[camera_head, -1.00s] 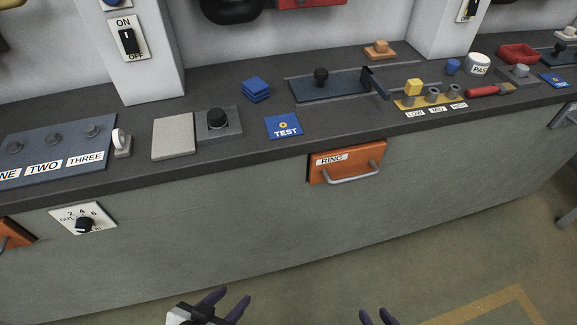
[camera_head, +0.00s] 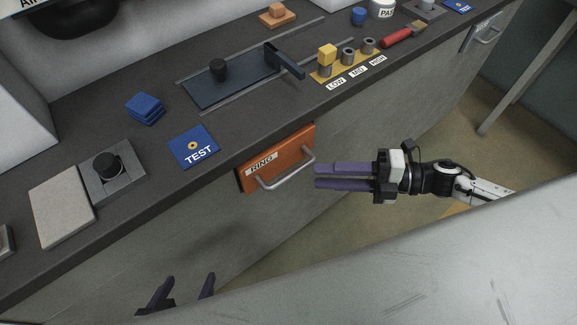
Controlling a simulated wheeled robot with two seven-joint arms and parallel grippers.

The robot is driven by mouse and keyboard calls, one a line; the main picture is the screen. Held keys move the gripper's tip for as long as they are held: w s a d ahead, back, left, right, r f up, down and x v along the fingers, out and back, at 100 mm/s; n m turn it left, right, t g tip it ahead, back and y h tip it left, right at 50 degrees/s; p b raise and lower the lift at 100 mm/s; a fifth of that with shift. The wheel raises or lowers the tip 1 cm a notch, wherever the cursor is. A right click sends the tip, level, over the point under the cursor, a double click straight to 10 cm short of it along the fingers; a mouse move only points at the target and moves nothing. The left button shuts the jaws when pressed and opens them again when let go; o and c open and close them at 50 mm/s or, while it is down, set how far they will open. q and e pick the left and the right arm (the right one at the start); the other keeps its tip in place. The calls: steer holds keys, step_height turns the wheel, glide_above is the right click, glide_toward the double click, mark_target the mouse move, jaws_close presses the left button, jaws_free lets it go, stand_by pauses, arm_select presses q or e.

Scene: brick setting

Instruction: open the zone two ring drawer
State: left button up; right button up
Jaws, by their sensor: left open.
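The ring drawer (camera_head: 295,145) has an orange front with a white RING label, set in the grey counter face below the worktop edge. Its front looks flush with the counter. Its metal bar handle (camera_head: 287,174) stands out from the front. My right gripper (camera_head: 316,176) comes in from the right with its purple fingers a small gap apart and nothing between them. Its fingertips are just right of the handle; I cannot tell whether they touch it. My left gripper (camera_head: 182,285) is open and empty at the bottom edge, below and left of the drawer.
The worktop above holds a blue TEST card (camera_head: 193,147), blue blocks (camera_head: 145,108), a dark sliding plate (camera_head: 238,82) and a yellow LOW/MID/HIGH rack (camera_head: 345,62). A large grey surface (camera_head: 420,265) fills the lower right. Another drawer handle (camera_head: 487,36) is at the far right.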

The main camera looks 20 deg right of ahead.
mark_target(294, 175)
steer(key=x, duration=0.8)
steer(key=shift+w+a+p, duration=0.15)
steer(key=shift+p, duration=0.25)
jaws_close()
